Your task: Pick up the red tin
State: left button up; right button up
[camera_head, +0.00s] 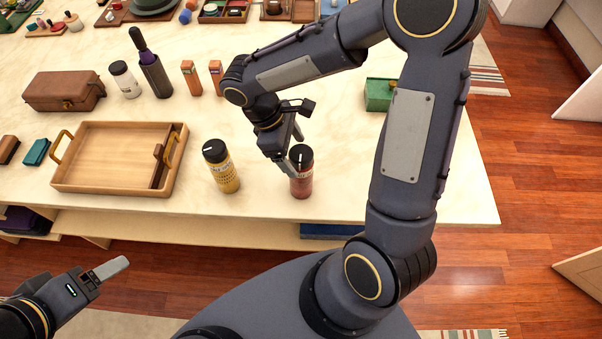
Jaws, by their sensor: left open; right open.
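The red tin (301,183) has a black lid and stands upright near the front edge of the table. My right gripper (291,169) is open and reaches down at the tin from behind and the left. Its fingers overlap the upper left part of the tin in the picture; I cannot tell whether they touch it. My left gripper (108,271) is low at the left, in front of the table, open, empty and far from the tin.
A yellow tin (223,175) with a black lid stands just left of the red tin. A wooden tray (110,190) lies further left. A green box (379,95) sits behind my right arm. The tabletop (420,200) right of the red tin is clear up to its edge.

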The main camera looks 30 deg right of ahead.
aim_at(301, 176)
jog(key=d+f, duration=0.1)
jog(key=s+d+f, duration=0.1)
jog(key=f, duration=0.1)
jog(key=shift+s+p, duration=0.2)
jog(key=shift+p, duration=0.15)
jog(key=shift+d+f, duration=0.15)
jog(key=shift+f, duration=0.45)
jog(key=c, duration=1.5)
jog(key=shift+r, duration=0.1)
